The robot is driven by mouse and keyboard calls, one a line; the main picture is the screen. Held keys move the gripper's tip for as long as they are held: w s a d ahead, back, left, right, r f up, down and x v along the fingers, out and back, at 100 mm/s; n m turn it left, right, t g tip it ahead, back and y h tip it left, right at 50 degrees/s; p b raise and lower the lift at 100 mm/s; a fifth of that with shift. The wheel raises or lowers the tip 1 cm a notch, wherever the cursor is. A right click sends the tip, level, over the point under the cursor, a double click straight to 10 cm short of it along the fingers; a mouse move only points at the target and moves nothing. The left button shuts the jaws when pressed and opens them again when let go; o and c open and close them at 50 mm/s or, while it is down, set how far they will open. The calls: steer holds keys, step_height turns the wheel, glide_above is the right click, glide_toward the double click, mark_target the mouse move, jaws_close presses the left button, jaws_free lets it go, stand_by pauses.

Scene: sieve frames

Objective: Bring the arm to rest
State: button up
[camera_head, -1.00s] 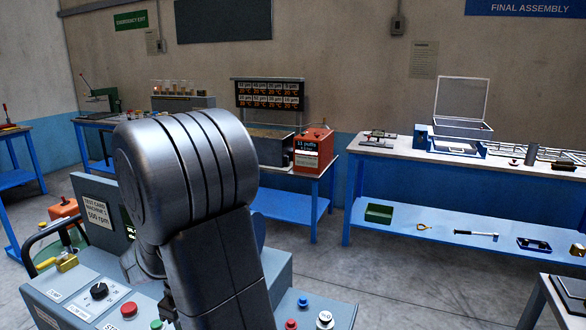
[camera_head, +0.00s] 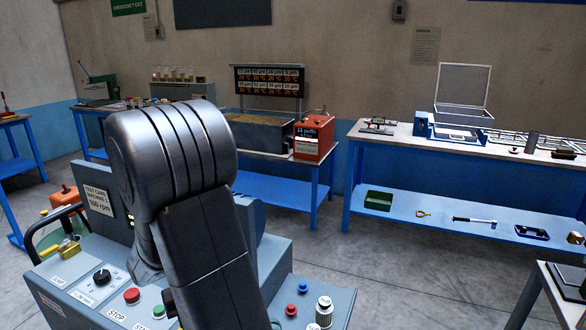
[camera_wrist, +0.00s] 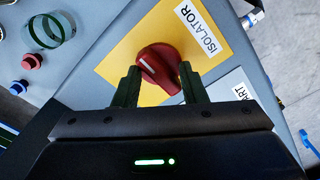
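My arm (camera_head: 178,165) rises in the middle of the head view and hides my gripper there. In the wrist view my gripper (camera_wrist: 160,78) shows two dark fingers standing apart. A red isolator knob (camera_wrist: 157,66) on a yellow plate (camera_wrist: 118,60) sits between and just beyond the fingertips. The knob has a white mark and is turned at a slant. I see no clear contact between the fingers and the knob, though the gap is small.
My arm stands over a grey test machine (camera_head: 75,290) with red and green buttons. A blue bench (camera_head: 400,150) with a white-framed sieve lid (camera_head: 463,92) and tools stands right. An orange box (camera_head: 313,138) sits on a lower table behind. Grey floor (camera_head: 400,270) between them is clear.

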steer(key=shift+m, duration=0.9)
